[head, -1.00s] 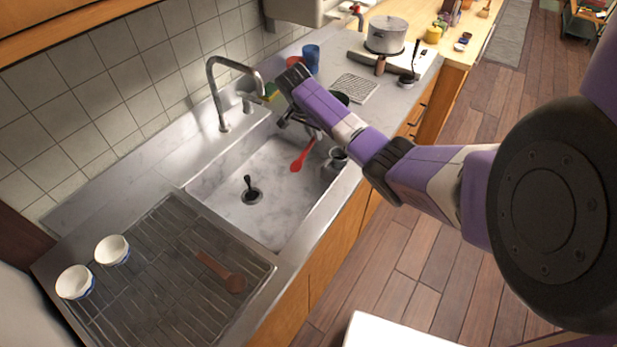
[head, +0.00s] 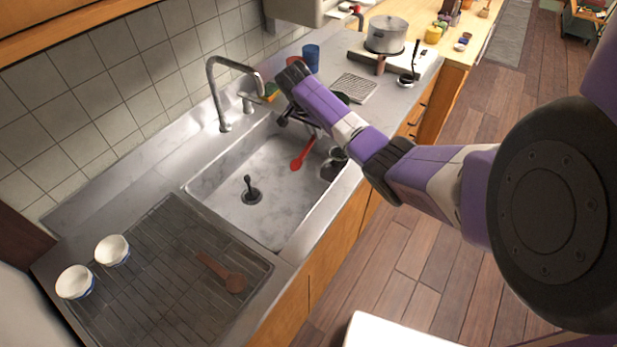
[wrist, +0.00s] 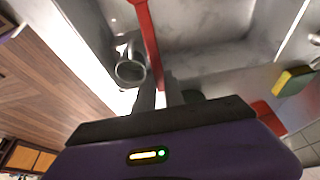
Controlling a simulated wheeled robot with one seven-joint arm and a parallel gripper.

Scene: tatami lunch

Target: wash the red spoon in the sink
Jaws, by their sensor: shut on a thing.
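The red spoon (head: 303,154) hangs over the sink basin (head: 225,185), its bowl end pointing down toward the basin. My gripper (wrist: 160,95) is shut on the spoon's handle; the red handle also runs up from between the fingers in the wrist view (wrist: 148,40). In the head view my arm partly hides the gripper above the far end of the sink. The faucet (head: 213,90) arches over the sink's back edge, left of my gripper. No running water shows. I cannot tell whether the spoon touches the basin floor.
A metal cup (head: 332,168) is in the sink by its right wall, close to the spoon; it also shows in the wrist view (wrist: 130,70). A sponge (head: 270,92) lies behind the sink. A blue cup (head: 311,58) stands beyond.

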